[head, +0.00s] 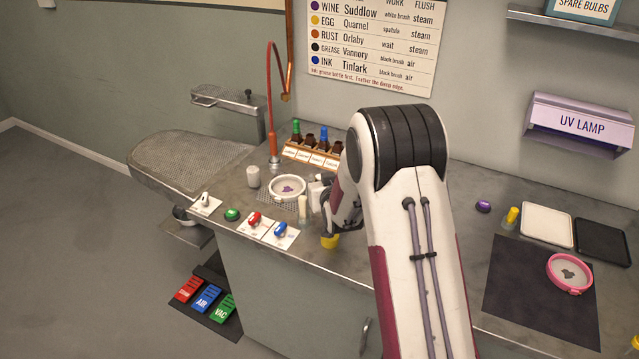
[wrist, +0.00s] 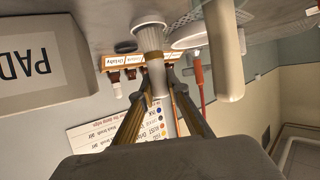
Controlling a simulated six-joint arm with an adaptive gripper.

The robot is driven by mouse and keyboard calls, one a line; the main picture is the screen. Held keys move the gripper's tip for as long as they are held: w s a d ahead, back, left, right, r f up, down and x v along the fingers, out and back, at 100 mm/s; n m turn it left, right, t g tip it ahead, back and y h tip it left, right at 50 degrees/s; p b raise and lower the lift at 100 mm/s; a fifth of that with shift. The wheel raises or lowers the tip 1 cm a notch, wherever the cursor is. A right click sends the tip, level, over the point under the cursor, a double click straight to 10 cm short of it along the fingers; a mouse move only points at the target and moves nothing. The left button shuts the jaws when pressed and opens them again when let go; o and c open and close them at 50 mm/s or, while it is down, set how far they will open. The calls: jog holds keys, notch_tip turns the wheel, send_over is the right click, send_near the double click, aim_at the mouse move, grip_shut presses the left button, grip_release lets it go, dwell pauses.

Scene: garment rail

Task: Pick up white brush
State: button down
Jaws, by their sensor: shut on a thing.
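The white brush (wrist: 150,38) shows in the wrist view with its pale ribbed head at the top and its pale handle (wrist: 160,85) running down between my fingers. My gripper (wrist: 160,78) is shut on the brush, with one finger on each side of it. In the head view my gripper (head: 322,200) is mostly hidden behind my arm, above the bench near the round white dish. I cannot make out the brush clearly there.
A cream cylinder (head: 303,208) stands left of my gripper, close in the wrist view (wrist: 226,50). A PAD box (wrist: 40,55) shows in the wrist view.

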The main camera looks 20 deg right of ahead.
jog(key=shift+r, duration=4.7)
